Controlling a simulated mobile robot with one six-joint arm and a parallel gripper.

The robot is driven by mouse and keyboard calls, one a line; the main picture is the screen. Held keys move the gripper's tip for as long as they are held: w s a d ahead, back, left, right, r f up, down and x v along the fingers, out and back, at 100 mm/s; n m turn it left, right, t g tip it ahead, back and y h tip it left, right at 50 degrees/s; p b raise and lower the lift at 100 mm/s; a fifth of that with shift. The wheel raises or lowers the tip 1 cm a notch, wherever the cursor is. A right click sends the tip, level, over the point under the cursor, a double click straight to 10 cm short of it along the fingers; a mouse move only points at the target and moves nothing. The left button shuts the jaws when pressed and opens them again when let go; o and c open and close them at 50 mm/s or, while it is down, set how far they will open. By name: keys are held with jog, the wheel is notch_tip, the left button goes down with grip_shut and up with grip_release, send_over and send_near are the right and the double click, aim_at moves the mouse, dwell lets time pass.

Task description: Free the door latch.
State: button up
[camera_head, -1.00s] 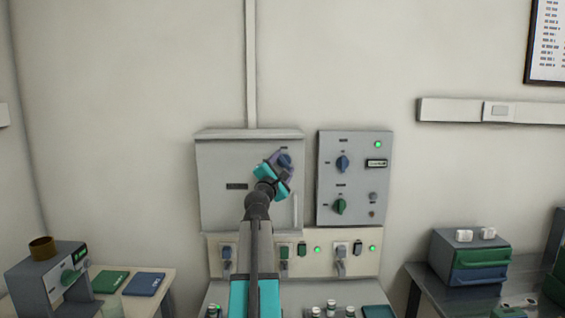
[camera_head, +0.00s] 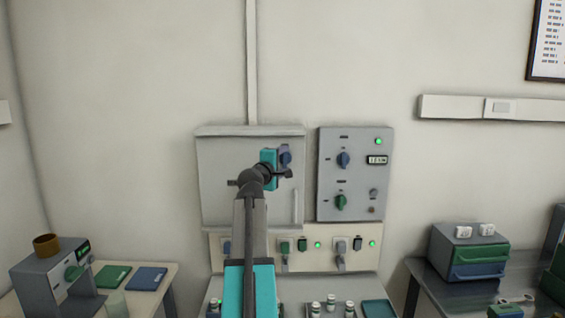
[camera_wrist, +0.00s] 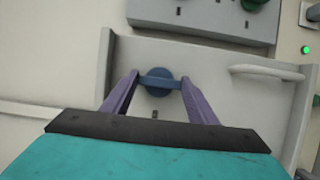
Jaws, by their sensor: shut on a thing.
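The grey cabinet door (camera_head: 222,205) on the wall looks closed. Its latch is a round blue knob (camera_wrist: 158,93) with a raised bar, near the door's upper right in the head view (camera_head: 286,156). My gripper (camera_wrist: 160,80) has its two purple fingers on either side of the knob's bar, shut on it. In the head view my gripper (camera_head: 284,160) is at the knob and partly covers it. A pale door handle (camera_wrist: 268,72) stands apart from the knob, also at the door's lower right in the head view (camera_head: 296,206).
A control panel (camera_head: 355,205) with a blue and a green knob is close on the right of the door. A strip with plugs and switches (camera_head: 330,262) runs below. Several small jars (camera_head: 331,301) stand on the bench underneath. The wall above is clear.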

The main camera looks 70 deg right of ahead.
jog(key=shift+s+d, duration=0.1)
jog(key=shift+s, duration=0.15)
jog(key=o, duration=1)
jog(key=shift+s, duration=0.1)
jog(key=shift+o, duration=0.2)
jog(key=shift+w, duration=0.2)
jog(key=shift+w+a, duration=0.1)
jog(key=shift+a, duration=0.75)
jog(key=a+b, duration=0.2)
jog(key=a, duration=1)
jog(key=shift+b, duration=0.4)
jog(key=shift+a, duration=0.1)
